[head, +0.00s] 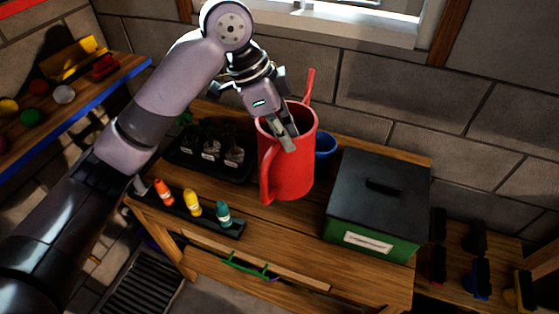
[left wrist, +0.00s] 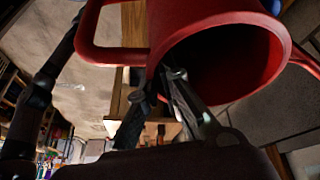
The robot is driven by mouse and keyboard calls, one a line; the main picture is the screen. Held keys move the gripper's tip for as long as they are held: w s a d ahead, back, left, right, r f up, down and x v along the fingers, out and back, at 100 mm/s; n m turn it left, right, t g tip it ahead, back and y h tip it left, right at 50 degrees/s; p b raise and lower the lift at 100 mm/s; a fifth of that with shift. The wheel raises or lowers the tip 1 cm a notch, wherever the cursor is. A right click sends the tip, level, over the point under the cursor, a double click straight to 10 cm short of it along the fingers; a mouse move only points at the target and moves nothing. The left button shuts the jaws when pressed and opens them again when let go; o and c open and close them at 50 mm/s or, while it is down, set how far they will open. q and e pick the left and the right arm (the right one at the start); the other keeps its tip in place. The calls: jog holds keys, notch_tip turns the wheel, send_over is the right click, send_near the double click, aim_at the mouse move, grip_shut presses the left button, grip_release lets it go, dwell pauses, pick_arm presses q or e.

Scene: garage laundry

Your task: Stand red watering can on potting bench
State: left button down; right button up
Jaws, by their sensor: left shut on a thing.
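The red watering can (head: 289,165) is upright over the middle of the wooden potting bench (head: 293,231), its spout pointing up and back and its handle toward the front. My left gripper (head: 289,138) comes down from above and is shut on the can's rim, with one finger inside the opening. In the left wrist view the red can (left wrist: 215,20) fills the top, and the fingers (left wrist: 165,95) pinch its rim. I cannot tell whether the can's base touches the bench top. My right gripper is not in view.
A black seedling tray (head: 190,167) is left of the can. A green box with a black lid (head: 378,200) is to its right, and a blue pot (head: 326,146) stands behind. A strip with red, yellow and teal bottles (head: 193,204) lies at the front left.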

aim_at(284, 197)
pick_arm(q)
notch_tip(284, 197, down, 18)
jog(key=p, duration=0.3)
jog(key=shift+f+p, duration=0.25)
jog(key=shift+p, duration=0.05)
jog(key=shift+f, duration=0.1)
jog(key=c, duration=2.2)
grip_release()
jog(key=shift+s+f, duration=0.1)
jog(key=shift+f, duration=0.1)
jog(key=o, duration=0.4)
jog(key=shift+s, duration=0.1)
jog(key=shift+a+r, duration=0.1)
